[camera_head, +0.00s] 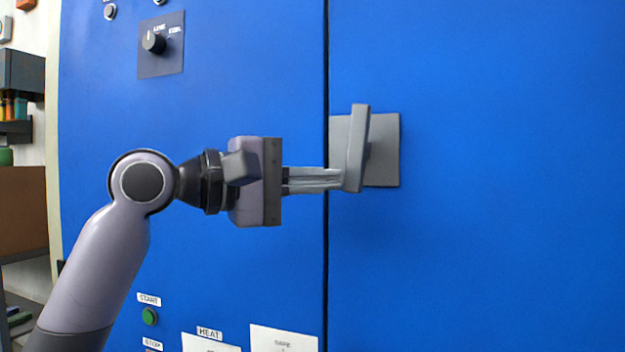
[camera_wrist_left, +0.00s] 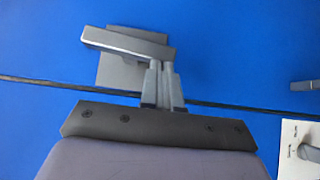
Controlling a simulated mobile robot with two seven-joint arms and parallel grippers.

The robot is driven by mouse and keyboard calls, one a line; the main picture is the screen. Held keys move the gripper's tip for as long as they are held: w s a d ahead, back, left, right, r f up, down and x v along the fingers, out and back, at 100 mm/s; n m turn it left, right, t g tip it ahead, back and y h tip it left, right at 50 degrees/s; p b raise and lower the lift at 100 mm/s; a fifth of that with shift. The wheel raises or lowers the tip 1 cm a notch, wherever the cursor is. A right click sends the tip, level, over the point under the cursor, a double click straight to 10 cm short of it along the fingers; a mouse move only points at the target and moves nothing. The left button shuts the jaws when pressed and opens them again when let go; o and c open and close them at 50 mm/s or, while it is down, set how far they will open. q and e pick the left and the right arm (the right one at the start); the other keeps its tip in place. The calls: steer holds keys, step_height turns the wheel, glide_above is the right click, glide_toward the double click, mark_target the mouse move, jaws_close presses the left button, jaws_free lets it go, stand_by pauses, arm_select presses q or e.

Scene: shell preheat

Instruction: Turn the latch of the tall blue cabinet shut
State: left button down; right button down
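The tall blue cabinet (camera_head: 480,250) fills most of the head view, with a dark vertical seam between its two panels. Its latch (camera_head: 356,145) is a grey bar on a square grey plate (camera_head: 387,150), just right of the seam. The bar stands nearly upright, its lower end slightly left. My left gripper (camera_head: 338,180) reaches across the seam from the left, its fingertips at the bar's lower end, apparently touching. In the left wrist view the fingers (camera_wrist_left: 162,70) are close together beside one end of the latch bar (camera_wrist_left: 125,42), with nothing visible between them. My right gripper is out of view.
A knob on a dark plate (camera_head: 160,62) is at the upper left of the cabinet front. A green start button (camera_head: 149,316) and white labels (camera_head: 284,338) are low on the left panel. Shelves (camera_head: 22,75) stand at the far left. The right panel is otherwise bare.

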arm_select(q)
steer(key=shift+d+f, duration=0.1)
steer(key=shift+d, duration=0.05)
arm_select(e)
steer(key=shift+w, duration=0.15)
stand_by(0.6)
